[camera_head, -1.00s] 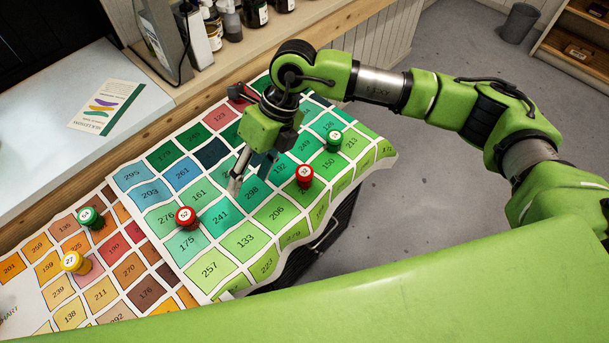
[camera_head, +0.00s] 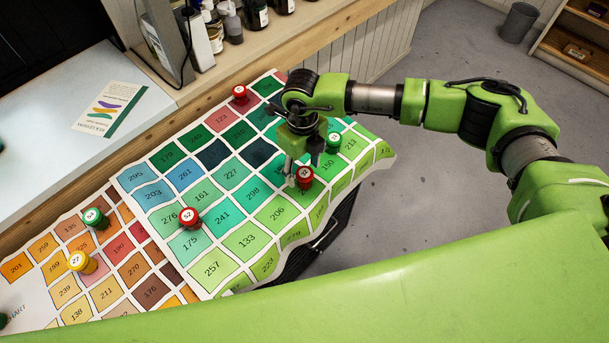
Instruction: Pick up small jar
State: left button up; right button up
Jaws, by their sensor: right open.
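Several small numbered jars stand on the colour charts. A red jar (camera_head: 305,178) stands right by my right gripper (camera_head: 303,168), whose fingers point down and are open. One finger is just left of that jar and the other is behind it; I cannot tell whether they touch it. A green jar (camera_head: 333,144) stands just right of the gripper. Another red jar (camera_head: 240,94) is at the far edge, and a third red jar (camera_head: 190,217) is left of centre. A green jar (camera_head: 95,218) and a yellow jar (camera_head: 82,262) stand on the orange chart. My left gripper is not seen.
The green colour chart (camera_head: 257,270) drapes over the table's right edge. A leaflet (camera_head: 110,108) lies on the pale counter (camera_head: 40,170) at left. Bottles (camera_head: 257,12) line the back shelf. A bin (camera_head: 518,22) stands on the grey floor, which is otherwise open at right.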

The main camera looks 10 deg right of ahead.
aim_at(305, 172)
jog(key=shift+d+f+p, duration=0.15)
jog(key=shift+f+p, duration=0.2)
jog(key=shift+f, duration=0.8)
jog(key=shift+d+f+p, duration=0.1)
jog(key=shift+f+p, duration=0.25)
jog(key=shift+f, duration=0.8)
jog(key=c, duration=1.2)
jog(key=shift+w+r, duration=0.1)
jog(key=shift+r, duration=0.05)
